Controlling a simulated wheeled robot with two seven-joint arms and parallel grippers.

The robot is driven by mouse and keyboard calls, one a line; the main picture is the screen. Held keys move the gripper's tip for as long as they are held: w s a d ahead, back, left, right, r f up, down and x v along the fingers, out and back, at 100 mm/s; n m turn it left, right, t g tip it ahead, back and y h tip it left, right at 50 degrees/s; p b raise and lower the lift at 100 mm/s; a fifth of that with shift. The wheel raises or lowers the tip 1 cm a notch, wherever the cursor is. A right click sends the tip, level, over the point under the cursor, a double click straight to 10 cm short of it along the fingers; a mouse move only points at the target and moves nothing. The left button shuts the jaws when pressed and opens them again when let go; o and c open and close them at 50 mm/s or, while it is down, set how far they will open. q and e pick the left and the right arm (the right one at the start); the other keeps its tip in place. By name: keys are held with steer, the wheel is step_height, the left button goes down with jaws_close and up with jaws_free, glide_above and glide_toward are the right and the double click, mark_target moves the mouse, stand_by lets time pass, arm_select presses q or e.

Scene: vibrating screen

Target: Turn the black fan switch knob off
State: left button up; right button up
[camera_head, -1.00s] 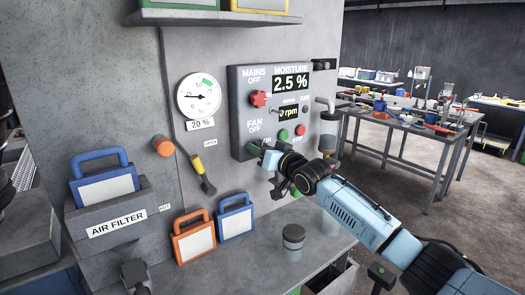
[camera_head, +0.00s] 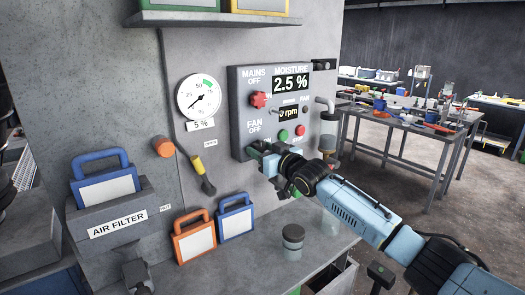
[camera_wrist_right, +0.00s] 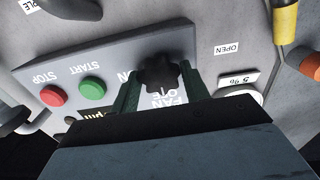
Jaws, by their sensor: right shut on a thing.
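The black fan knob (camera_wrist_right: 158,72) sits on the grey control panel (camera_head: 238,100), at the FAN label, and shows as a lobed knob in the right wrist view. The fingers partly cover the FAN OFF lettering, so the knob's exact setting is hard to tell. My left gripper is not in view.
The panel also carries a red mains knob (camera_head: 259,99), a green start button (camera_head: 283,135) and a red stop button (camera_head: 300,130). A round gauge (camera_head: 199,95) reads 5 %. A yellow-handled lever (camera_head: 202,172) is left of the gripper. A jar (camera_head: 292,240) stands on the ledge below.

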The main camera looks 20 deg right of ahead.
steer(key=o, duration=0.9)
steer(key=shift+o, duration=0.2)
steer(key=b+v, duration=0.1)
steer(key=v, duration=1.2)
steer(key=shift+s, duration=0.2)
